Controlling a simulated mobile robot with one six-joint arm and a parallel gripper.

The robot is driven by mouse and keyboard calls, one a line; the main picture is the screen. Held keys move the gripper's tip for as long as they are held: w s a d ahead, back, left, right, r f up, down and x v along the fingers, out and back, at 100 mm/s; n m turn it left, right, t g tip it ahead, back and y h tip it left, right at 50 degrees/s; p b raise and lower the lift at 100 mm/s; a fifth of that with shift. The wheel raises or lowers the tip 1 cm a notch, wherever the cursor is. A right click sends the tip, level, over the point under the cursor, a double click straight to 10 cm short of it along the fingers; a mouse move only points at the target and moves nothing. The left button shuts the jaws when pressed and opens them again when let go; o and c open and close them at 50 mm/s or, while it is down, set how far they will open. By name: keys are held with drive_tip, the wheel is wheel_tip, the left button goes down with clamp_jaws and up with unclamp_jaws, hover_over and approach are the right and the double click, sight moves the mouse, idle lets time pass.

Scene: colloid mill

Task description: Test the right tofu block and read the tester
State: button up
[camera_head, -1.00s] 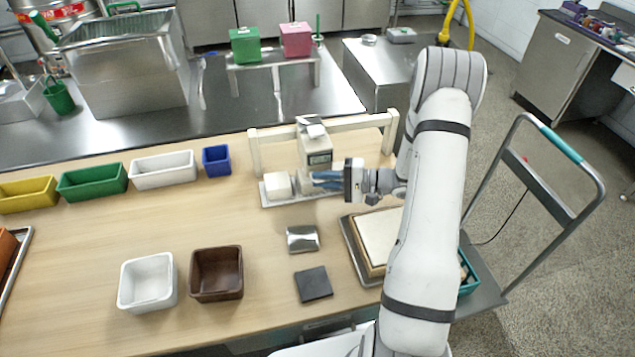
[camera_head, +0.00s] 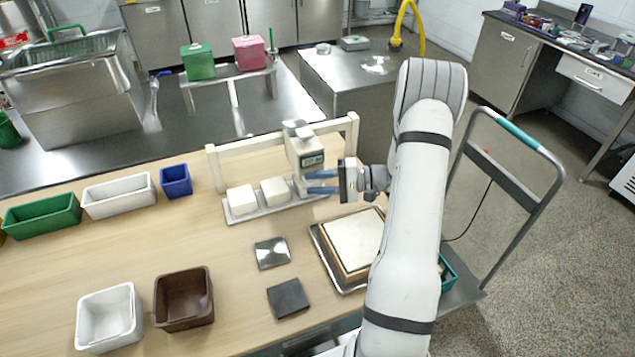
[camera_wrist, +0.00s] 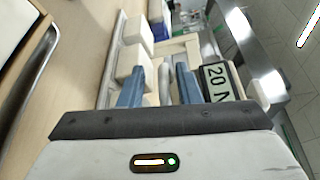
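The tester (camera_head: 305,150) is a white box with a small display, hung on a white frame. In the wrist view its display (camera_wrist: 217,80) reads "20 N", partly cut off. In the wrist view the fingers (camera_wrist: 160,88) stand apart. A grey rod-like part shows between them; contact is unclear.
A stack of pale boards on a metal tray (camera_head: 330,262) lies just in front of my arm. A steel plate (camera_head: 272,252) and a dark pad (camera_head: 288,299) lie nearby. White (camera_head: 108,318) and brown (camera_head: 184,299) bins stand front left. The table's left middle is clear.

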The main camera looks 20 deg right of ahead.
drive_tip(key=shift+d+r, duration=0.1)
drive_tip(key=shift+d, duration=0.05)
drive_tip(key=b+v, duration=0.1)
drive_tip(key=v, duration=0.6)
drive_tip(key=shift+s+d, duration=0.15)
drive_tip(key=shift+d, duration=0.1)
